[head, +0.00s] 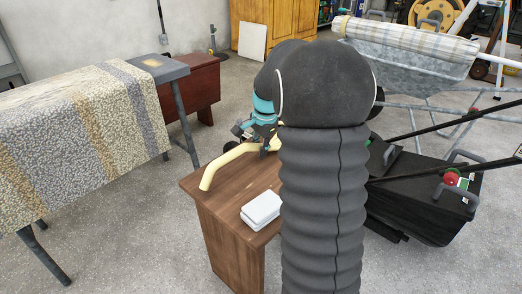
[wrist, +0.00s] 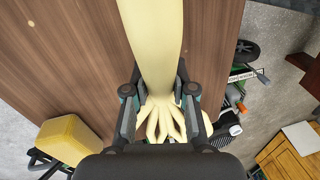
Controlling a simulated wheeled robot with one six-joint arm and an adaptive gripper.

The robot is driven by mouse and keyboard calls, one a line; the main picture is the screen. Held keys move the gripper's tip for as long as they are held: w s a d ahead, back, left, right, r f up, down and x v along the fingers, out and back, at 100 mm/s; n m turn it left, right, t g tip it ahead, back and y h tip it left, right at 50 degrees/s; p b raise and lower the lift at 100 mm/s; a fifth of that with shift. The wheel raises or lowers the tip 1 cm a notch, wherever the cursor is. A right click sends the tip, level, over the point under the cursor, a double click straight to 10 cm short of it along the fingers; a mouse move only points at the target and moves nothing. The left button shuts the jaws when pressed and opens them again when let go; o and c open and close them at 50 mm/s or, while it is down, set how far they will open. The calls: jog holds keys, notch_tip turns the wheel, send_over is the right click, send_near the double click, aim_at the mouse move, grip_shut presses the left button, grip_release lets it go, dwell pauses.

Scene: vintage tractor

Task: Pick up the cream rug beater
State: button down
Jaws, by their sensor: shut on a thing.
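The cream rug beater (head: 228,159) is at the top of a small brown wooden cabinet (head: 230,228), its bent handle reaching toward the left edge. I cannot tell whether it rests on the top or is slightly above it. In the wrist view the beater (wrist: 153,45) runs from the top edge down between the fingers, where it spreads into several looped strands. My gripper (wrist: 160,104) is shut on it, with one finger on each side. In the head view my gripper (head: 262,138) is partly hidden by my dark arm, which also covers the beater's far part.
A white box-like object (head: 262,208) lies on the cabinet top near the front. A cloth-covered table (head: 80,130) stands at left, and a black machine with long bars (head: 425,195) at right.

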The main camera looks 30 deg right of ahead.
notch_tip(320, 180, up, 3)
jog(key=shift+f, duration=0.1)
jog(key=w+r+p, duration=0.1)
jog(key=w+r, duration=0.2)
jog(key=w, duration=0.2)
jog(key=w+d+r+p, duration=0.1)
jog(key=w+r, duration=0.3)
jog(key=w, duration=0.2)
jog(key=shift+w+d, duration=0.15)
jog(key=shift+w, duration=0.15)
jog(key=c, duration=1.6)
grip_release()
jog(key=shift+c, duration=0.2)
grip_shut()
